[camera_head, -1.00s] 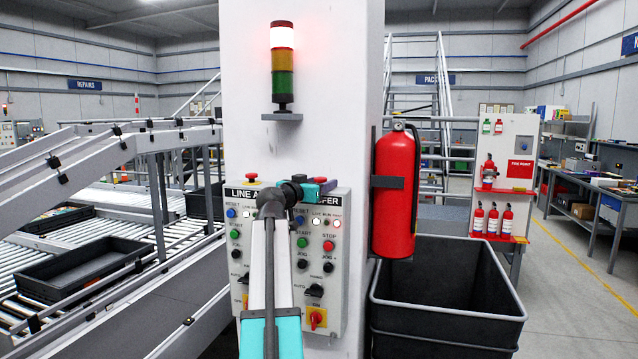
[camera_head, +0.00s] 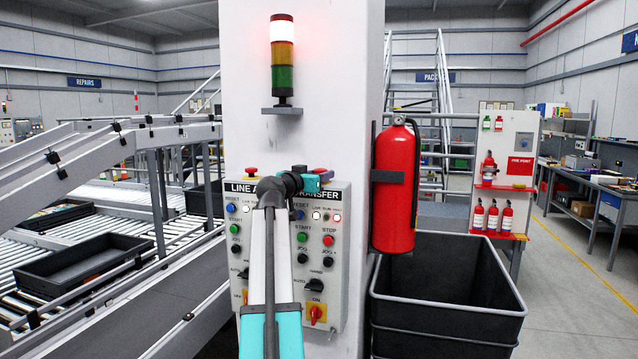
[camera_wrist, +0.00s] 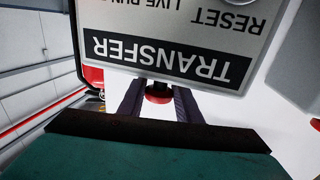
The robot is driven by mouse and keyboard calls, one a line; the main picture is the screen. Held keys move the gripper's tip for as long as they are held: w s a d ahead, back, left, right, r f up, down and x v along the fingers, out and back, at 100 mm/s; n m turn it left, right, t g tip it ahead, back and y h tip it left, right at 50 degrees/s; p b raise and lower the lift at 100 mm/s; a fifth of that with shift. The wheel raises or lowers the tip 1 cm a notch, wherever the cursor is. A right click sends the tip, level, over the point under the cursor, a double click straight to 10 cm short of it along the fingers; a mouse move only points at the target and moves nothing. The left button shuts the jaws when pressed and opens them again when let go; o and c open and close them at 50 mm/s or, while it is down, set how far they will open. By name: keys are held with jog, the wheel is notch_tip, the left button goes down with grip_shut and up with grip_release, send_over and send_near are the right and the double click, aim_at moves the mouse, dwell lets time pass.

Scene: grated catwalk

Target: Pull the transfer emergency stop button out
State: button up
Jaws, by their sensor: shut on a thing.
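The control panel (camera_head: 243,262) on the white column has a LINE A half and a TRANSFER half. The red transfer emergency stop button (camera_wrist: 158,92) sits at the panel's top edge, by the TRANSFER label (camera_wrist: 167,57), upside down in the wrist view. My gripper (camera_wrist: 158,104) is shut on this button, one dark finger on each side. In the head view my gripper (camera_head: 318,178) is at the top right of the panel, and its body hides most of the button.
A fire extinguisher (camera_head: 394,190) hangs on the column's right side, above a dark open bin (camera_head: 450,313). Conveyors (camera_head: 60,295) lie to the left.

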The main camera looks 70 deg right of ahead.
jog(key=shift+r, duration=0.45)
jog(key=o, duration=1)
jog(key=shift+s, duration=0.1)
jog(key=shift+o, duration=0.2)
jog(key=shift+a+f, duration=0.1)
jog(key=shift+a+b, duration=0.3)
jog(key=shift+a, duration=0.15)
jog(key=w+a+b, duration=0.2)
jog(key=a+b, duration=0.1)
jog(key=a, duration=0.9)
jog(key=shift+w+a, duration=0.2)
jog(key=shift+a, duration=0.05)
